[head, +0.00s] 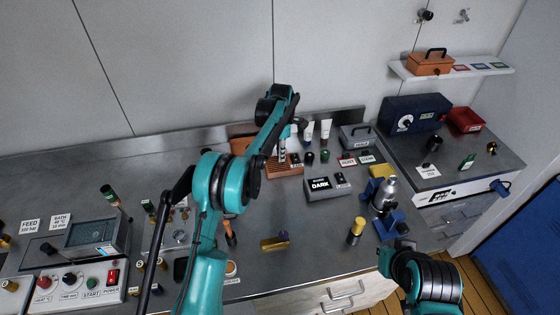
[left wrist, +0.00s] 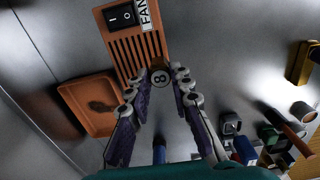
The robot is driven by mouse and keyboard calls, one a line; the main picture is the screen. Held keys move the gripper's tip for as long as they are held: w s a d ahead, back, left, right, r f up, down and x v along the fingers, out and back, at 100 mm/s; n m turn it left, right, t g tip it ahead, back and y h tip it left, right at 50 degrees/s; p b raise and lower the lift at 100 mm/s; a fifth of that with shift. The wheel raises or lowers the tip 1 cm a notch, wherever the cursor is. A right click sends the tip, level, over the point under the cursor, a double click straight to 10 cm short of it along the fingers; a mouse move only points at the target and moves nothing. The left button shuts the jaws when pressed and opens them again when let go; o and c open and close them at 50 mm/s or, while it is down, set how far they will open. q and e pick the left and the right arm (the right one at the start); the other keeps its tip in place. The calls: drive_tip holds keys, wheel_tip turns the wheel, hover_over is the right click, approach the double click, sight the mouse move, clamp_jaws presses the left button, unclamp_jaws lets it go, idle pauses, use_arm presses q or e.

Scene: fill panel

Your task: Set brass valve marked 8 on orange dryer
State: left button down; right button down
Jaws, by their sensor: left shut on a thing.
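My left gripper (head: 283,157) reaches down at the orange dryer (head: 285,171) near the back of the counter. In the left wrist view, the left gripper (left wrist: 160,88) is shut on the brass valve (left wrist: 160,77), whose dark round face marked 8 points to the camera. The valve overlaps the near end of the slotted orange dryer (left wrist: 128,58), which has a FAN switch. I cannot tell whether the valve touches the dryer. In the head view the valve is too small to make out. My right gripper (head: 394,258) is low at the right, its fingers unclear.
A brass block (head: 270,244) and a silver-topped device (head: 387,191) stand nearer.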

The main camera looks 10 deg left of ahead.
use_arm(q)
drive_tip(key=shift+w+a+f, duration=0.25)
drive_tip(key=shift+a+f, duration=0.05)
drive_tip(key=shift+f, duration=0.1)
wheel_tip(320, 180, down, 4)
drive_tip(key=shift+r+b, duration=0.1)
drive_tip(key=shift+b, duration=0.35)
drive_tip(key=shift+r, duration=0.1)
drive_tip(key=c, duration=1.3)
unclamp_jaws()
drive_tip(key=shift+c, duration=0.2)
